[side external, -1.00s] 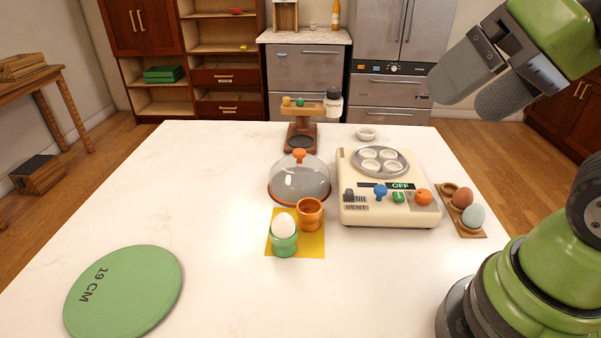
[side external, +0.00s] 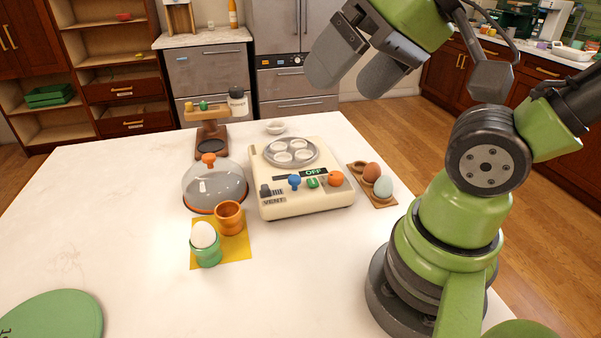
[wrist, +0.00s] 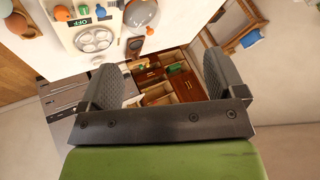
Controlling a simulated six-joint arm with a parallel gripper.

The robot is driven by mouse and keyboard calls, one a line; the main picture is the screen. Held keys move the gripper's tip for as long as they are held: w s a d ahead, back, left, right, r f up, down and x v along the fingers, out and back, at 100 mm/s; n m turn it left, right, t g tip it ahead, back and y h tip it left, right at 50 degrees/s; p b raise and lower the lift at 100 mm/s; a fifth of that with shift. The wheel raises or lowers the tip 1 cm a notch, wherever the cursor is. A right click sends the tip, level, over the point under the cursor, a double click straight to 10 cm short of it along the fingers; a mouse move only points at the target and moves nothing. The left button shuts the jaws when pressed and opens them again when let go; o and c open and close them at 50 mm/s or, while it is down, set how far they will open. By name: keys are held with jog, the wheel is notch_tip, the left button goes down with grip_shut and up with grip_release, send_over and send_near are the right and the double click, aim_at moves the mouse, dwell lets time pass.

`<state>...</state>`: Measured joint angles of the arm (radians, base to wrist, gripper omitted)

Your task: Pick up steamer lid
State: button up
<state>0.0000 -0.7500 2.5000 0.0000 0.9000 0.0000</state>
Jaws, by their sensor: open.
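The steamer lid (side external: 215,187) is a clear dome with an orange rim and an orange knob. It stands on the white table left of the cream steamer (side external: 300,196). The steamer has a round metal plate with several white cups on top, and its display reads OFF. The lid also shows near the top of the wrist view (wrist: 142,14). My gripper (side external: 333,92) is raised well above the table's far right side, apart from the lid. Its two fingers also show in the wrist view (wrist: 165,84), spread apart with nothing between them.
A white egg sits in a green cup (side external: 207,250) beside an orange cup (side external: 229,217) on a yellow mat (side external: 236,248). A wooden stand (side external: 209,130) is behind the lid.

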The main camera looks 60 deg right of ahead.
jog(key=c, duration=0.6)
